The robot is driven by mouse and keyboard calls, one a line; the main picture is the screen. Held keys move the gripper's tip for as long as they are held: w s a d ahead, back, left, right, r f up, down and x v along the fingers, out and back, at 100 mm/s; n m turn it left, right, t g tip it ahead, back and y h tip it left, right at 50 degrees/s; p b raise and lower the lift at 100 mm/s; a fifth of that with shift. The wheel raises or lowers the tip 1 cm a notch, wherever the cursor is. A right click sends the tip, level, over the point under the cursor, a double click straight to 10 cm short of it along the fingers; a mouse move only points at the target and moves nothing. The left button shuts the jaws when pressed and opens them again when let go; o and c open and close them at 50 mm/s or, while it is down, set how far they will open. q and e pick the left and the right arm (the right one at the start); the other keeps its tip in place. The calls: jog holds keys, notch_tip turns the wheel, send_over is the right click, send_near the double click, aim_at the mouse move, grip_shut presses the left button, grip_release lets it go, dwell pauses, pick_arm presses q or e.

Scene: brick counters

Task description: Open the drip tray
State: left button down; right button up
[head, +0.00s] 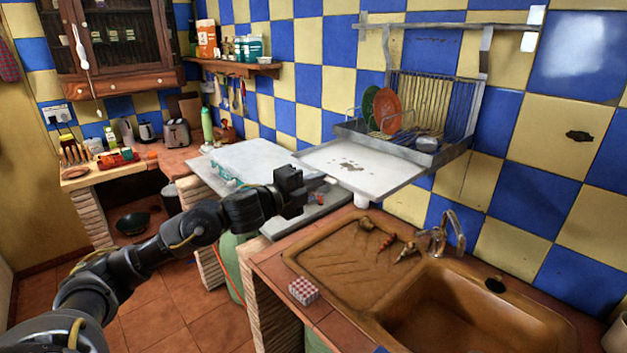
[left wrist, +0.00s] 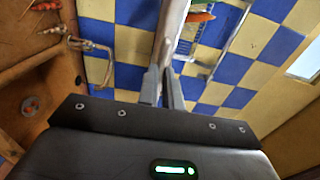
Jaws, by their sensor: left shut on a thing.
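The drip tray (head: 352,166) is a flat, pale metal sheet with a dark stain. It sticks out far from under the wall dish rack (head: 443,142) toward the left front. My left gripper (head: 322,181) is at the tray's front edge and is shut on it. In the left wrist view, the two fingertips (left wrist: 163,84) close on the tray (left wrist: 173,32), which shows edge-on as a narrow strip. The tray's back part is hidden under the rack. My right gripper is out of view.
A green plate (head: 370,103) and an orange plate (head: 387,111) stand in the rack. Below are a brown sink (head: 455,305), a tap (head: 440,236) and a small checkered box (head: 303,290).

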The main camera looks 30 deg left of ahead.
pick_arm(q)
jog(key=c, duration=1.8)
grip_release()
jog(key=shift+c, duration=0.2)
jog(key=shift+s, duration=0.1)
jog(key=b+v, duration=0.5)
jog(key=v, duration=0.5)
jog(key=shift+s+b, duration=0.3)
jog(key=shift+b, duration=0.1)
jog(key=shift+a, duration=0.1)
